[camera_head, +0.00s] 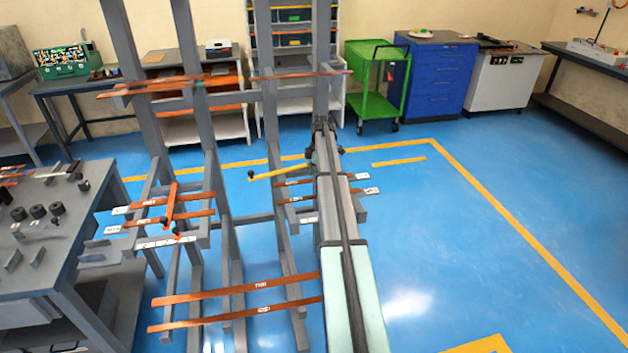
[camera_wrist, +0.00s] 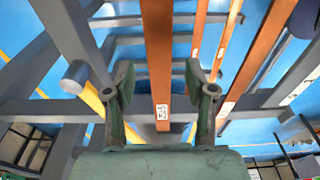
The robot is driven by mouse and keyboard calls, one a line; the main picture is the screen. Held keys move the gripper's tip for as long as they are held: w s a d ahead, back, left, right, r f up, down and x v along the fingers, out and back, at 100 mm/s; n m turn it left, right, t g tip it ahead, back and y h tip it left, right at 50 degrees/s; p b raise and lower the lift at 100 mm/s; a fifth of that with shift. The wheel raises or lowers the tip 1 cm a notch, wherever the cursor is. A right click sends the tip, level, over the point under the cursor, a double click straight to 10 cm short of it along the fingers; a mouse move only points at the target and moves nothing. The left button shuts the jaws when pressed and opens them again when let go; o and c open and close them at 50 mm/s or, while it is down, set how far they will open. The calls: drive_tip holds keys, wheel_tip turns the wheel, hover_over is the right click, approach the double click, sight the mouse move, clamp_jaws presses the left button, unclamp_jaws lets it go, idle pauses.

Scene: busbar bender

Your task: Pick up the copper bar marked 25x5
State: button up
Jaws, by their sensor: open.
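Several copper bars lie on a grey rack. In the wrist view, one copper bar (camera_wrist: 158,50) runs away from me between my fingers, with a small white label (camera_wrist: 162,112) near its close end, too blurred to read. My gripper (camera_wrist: 160,72) is open, one finger on each side of that bar; I cannot tell whether they touch it. In the head view, my gripper (camera_head: 323,135) is at the far end of my arm, beside the rack's right post, partly hidden. Two lower bars (camera_head: 235,290) (camera_head: 235,314) carry white markings I cannot read clearly. I cannot tell which bar is 25x5.
The grey rack's post (camera_head: 270,110) and arms stand close around my gripper. More copper bars (camera_wrist: 258,55) lie right of it. A grey workbench (camera_head: 50,240) stands left. A green cart (camera_head: 378,85) and blue cabinet (camera_head: 435,80) stand behind. The blue floor right is clear.

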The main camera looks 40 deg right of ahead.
clamp_jaws()
drive_tip(key=shift+r, duration=0.1)
